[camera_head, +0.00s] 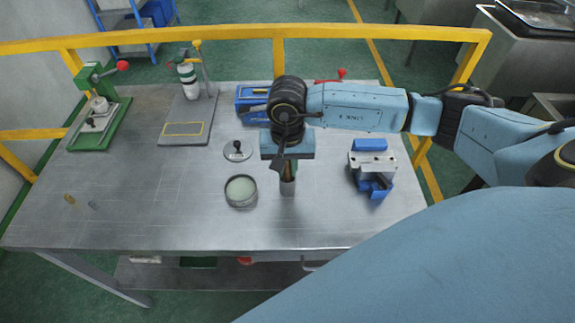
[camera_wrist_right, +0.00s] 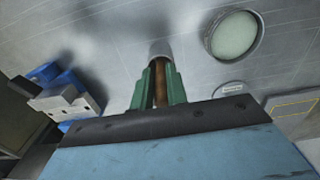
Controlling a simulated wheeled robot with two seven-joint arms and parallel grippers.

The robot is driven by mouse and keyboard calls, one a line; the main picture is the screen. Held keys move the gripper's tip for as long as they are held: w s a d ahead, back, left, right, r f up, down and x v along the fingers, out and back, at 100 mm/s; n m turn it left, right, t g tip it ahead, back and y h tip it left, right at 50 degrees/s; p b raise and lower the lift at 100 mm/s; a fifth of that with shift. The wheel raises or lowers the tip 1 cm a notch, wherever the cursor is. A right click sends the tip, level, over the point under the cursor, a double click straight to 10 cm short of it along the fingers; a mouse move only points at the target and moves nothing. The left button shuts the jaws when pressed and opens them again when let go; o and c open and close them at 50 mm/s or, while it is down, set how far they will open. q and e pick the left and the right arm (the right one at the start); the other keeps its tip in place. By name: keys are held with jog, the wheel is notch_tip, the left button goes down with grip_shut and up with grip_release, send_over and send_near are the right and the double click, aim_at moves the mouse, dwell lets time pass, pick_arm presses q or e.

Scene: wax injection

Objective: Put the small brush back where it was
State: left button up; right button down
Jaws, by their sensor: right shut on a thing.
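My right gripper (camera_head: 288,168) points down over the front middle of the table. It is shut on the small brush, whose brown handle (camera_wrist_right: 160,84) shows between the green fingers in the right wrist view. A small grey metal cup (camera_head: 288,188) stands upright on the table directly below. It also shows just beyond the fingertips in the right wrist view (camera_wrist_right: 160,49). The brush's far end meets the cup's opening in the picture; I cannot tell how deep it sits inside. The bristles are hidden. My left gripper is in neither view.
A round dish of pale wax (camera_head: 241,190) stands left of the cup, with a lid (camera_head: 237,151) behind it. A metal mould with blue parts (camera_head: 373,170) is to the right. A blue box (camera_head: 250,101) and green press (camera_head: 97,115) stand farther back. The table's left front (camera_head: 140,215) is mostly clear.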

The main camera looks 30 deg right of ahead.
aim_at(288, 169)
jog(key=shift+f, duration=0.2)
jog(key=c, duration=1.4)
grip_release()
jog(key=shift+r, duration=0.1)
notch_tip(288, 169, up, 12)
jog(key=shift+r+b, duration=0.15)
jog(key=shift+b, duration=0.2)
